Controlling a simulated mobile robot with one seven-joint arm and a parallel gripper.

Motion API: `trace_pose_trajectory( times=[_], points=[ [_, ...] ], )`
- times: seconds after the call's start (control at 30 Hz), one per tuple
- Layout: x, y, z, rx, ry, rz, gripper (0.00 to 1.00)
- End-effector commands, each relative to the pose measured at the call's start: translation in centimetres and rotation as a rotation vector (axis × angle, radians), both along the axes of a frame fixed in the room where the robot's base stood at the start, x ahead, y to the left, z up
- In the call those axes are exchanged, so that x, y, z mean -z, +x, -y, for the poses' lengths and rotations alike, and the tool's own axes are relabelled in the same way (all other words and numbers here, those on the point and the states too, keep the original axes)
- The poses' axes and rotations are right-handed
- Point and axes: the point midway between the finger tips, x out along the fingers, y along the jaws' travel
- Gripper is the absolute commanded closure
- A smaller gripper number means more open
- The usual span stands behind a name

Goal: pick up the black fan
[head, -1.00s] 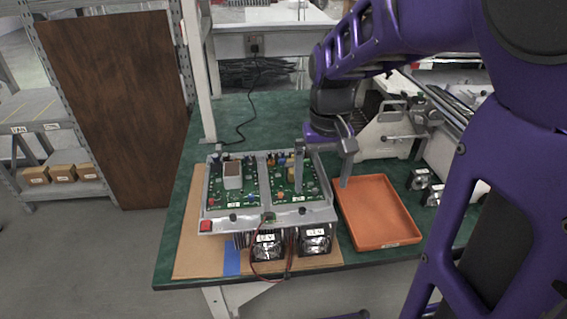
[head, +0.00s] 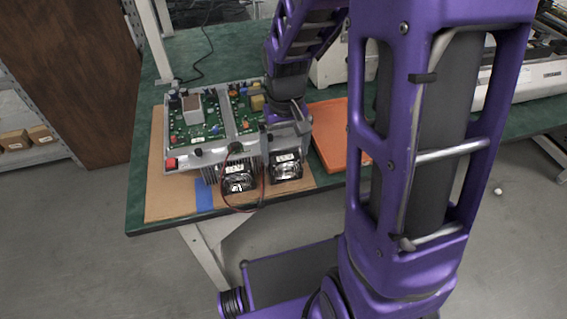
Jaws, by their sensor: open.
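Two black fans with white labels sit side by side at the front of the circuit-board unit (head: 183,150) in the head view. The left fan (head: 240,180) has black and red wires looping below it. The right fan (head: 287,168) is nearer to my gripper. I cannot tell which one the task means. My gripper (head: 286,112) is open, over the right end of the unit, behind and above the right fan. It looks apart from both fans. Its fingers are small and partly hidden by the wrist.
The orange tray (head: 330,142) lies right of the unit, partly hidden by my arm. Brown cardboard (head: 160,205) with blue tape (head: 204,194) lies under the unit on the green table (head: 140,190). My arm hides much of the table's right side.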

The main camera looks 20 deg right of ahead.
Motion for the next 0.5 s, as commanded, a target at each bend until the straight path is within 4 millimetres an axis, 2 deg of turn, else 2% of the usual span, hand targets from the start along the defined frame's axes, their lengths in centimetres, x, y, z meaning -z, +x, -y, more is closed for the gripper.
trace_pose_trajectory(
  times=[0.03,0.2,0.5],
  points=[
    [1.3,0.0,0.0,0.000,0.000,-0.006,0.00],
    [3.2,0.2,0.0,0.000,0.000,-0.002,0.00],
    [3.5,0.2,0.0,0.000,0.000,-0.001,0.00]
  ],
)
